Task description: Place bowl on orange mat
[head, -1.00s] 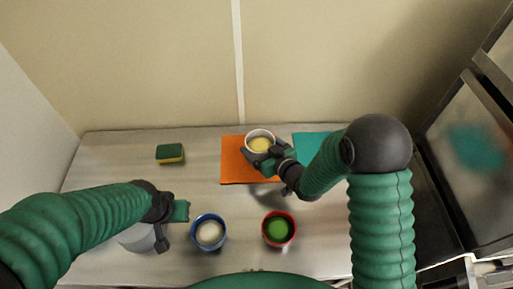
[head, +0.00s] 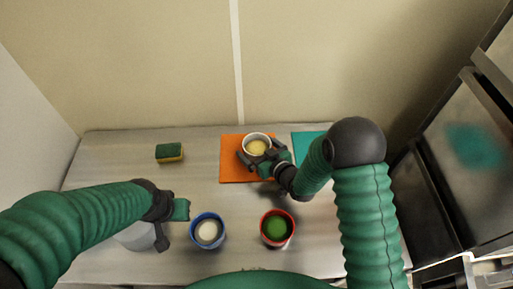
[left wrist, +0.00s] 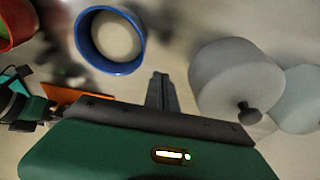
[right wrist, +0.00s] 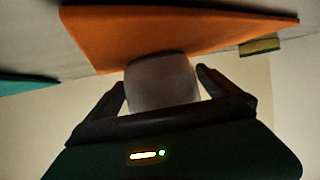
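The white bowl (head: 257,138) with pale yellow contents is upright over the orange mat (head: 230,172), near its right side. My right gripper (head: 260,157) has its fingers on two sides of the bowl. In the right wrist view the bowl (right wrist: 162,84) fits closely between the fingertips, against the orange mat (right wrist: 150,35). I cannot tell whether its base touches the mat. My left gripper (head: 165,220) is shut and empty over the front left of the table; its fingers (left wrist: 160,85) are together in the left wrist view.
A blue bowl (head: 196,236) and a red bowl (head: 264,238) stand at the front. A sponge (head: 169,152) lies at the back left. A teal mat (head: 308,145) is right of the orange mat. A pale grey lidded object (left wrist: 225,80) is beside my left gripper.

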